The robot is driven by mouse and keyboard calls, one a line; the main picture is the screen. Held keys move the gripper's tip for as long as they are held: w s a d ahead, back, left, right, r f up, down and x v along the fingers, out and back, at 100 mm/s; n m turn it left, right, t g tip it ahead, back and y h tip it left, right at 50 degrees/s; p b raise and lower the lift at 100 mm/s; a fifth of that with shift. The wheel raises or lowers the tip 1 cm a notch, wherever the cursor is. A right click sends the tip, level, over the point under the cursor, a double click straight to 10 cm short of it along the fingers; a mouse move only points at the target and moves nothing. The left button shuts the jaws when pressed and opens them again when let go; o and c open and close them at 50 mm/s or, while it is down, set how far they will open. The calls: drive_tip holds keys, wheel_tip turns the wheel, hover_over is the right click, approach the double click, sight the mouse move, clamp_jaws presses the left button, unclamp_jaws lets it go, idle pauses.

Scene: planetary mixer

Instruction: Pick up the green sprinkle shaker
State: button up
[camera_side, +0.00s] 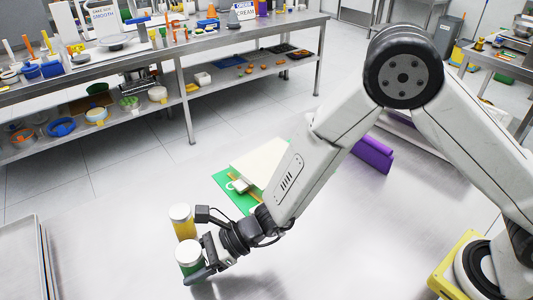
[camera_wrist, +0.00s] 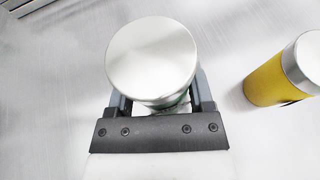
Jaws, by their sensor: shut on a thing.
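The green sprinkle shaker (camera_side: 189,258) has a pale metal lid and stands upright at the lower left of the side view. My gripper (camera_side: 199,272) is shut on its body, with a finger showing at the near side. In the wrist view the shaker's round lid (camera_wrist: 151,60) fills the middle, and a little green shows under it between the fingers of my gripper (camera_wrist: 158,100). Whether its base touches the table cannot be told.
A yellow shaker (camera_side: 183,222) with a metal lid stands just behind; it is at the right in the wrist view (camera_wrist: 270,82). A green board (camera_side: 228,190) and a purple object (camera_side: 372,154) lie farther back. A metal tray (camera_side: 38,240) is at left. Bare steel table lies in front.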

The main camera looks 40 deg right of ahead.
drive_tip(key=s+d+r, duration=0.8)
drive_tip(key=s+r, duration=0.2)
drive_tip(key=s, duration=0.1)
drive_tip(key=shift+d, duration=0.35)
drive_tip(key=shift+r, duration=0.1)
drive_tip(key=shift+r, duration=0.45)
idle(0.4)
drive_tip(key=shift+r, duration=0.35)
drive_tip(key=shift+r, duration=0.35)
idle(0.6)
drive_tip(key=shift+r, duration=1.1)
drive_tip(key=shift+r, duration=0.15)
